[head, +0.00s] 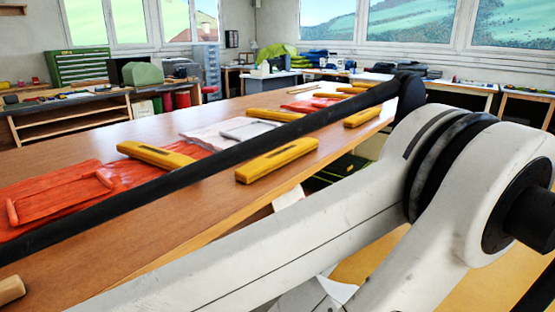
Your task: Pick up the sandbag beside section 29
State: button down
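An orange-red bag (50,197) with a strap or handle on top lies flat on the long wooden table at the left. A pale whitish bag (225,134) lies further along, and more red bags (312,104) lie beyond it. These look like sandbags. Yellow bars (277,160) lie among and beside the bags; another yellow bar (155,155) lies at the orange-red bag's far edge. I can read no section number, so I cannot tell which place is section 29. My gripper is out of view. My white arm crosses the lower right.
The wooden table (200,232) runs from front left to back centre. A long black bar crosses in front of it and hides part of the bags. A wooden cylinder end (10,290) shows at lower left. Workbenches, a green drawer cabinet (80,66) and windows line the walls.

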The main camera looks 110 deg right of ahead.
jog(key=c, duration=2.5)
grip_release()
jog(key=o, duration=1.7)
